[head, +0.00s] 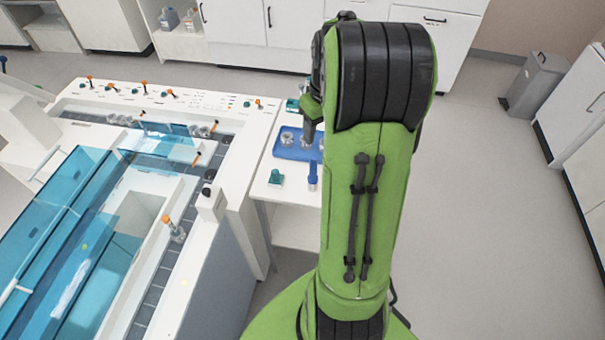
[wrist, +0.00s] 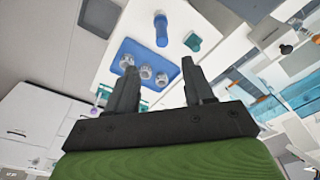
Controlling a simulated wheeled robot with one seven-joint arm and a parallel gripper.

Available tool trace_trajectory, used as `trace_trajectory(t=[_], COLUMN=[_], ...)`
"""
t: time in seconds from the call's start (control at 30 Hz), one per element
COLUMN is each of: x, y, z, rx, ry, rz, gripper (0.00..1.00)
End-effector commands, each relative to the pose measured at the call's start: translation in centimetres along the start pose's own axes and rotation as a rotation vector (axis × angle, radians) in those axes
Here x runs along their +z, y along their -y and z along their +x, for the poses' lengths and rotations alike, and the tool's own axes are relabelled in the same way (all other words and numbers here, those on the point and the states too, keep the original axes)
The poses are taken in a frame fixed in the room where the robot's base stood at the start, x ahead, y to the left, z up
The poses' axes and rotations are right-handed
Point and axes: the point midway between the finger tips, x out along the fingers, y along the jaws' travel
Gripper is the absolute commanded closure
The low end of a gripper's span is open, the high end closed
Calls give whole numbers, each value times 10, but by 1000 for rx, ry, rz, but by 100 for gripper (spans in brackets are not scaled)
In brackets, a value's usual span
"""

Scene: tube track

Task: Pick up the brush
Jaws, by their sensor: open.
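A small blue object (head: 312,172), which looks like the brush, stands or lies on the white side table in front of a blue tray; I cannot tell which. It also shows in the wrist view (wrist: 161,30), near the top, beyond my fingertips. My gripper (wrist: 159,68) is open and empty, its two dark fingers spread. It is apart from the blue object. In the head view my arm hides most of the gripper and the right part of the tray.
The blue tray (head: 284,151) holds several metal round pieces. A large white machine with blue clear covers (head: 60,215) stands at left. Open floor lies at right, with a grey bin (head: 537,85).

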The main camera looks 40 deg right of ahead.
Motion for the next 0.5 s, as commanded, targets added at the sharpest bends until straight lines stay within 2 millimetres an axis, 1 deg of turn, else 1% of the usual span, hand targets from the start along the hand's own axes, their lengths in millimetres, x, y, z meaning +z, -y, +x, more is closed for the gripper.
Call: trace_trajectory(t=[0.03, 0.1, 0.3, 0.5], x=[1, 1, 1, 1], y=[1, 2, 2, 2], z=[13, 32, 80, 104], rx=[-3, -4, -3, -2], ry=[4, 5, 5, 3], rz=[-1, -1, -1, -1], gripper=[48, 48, 48, 48])
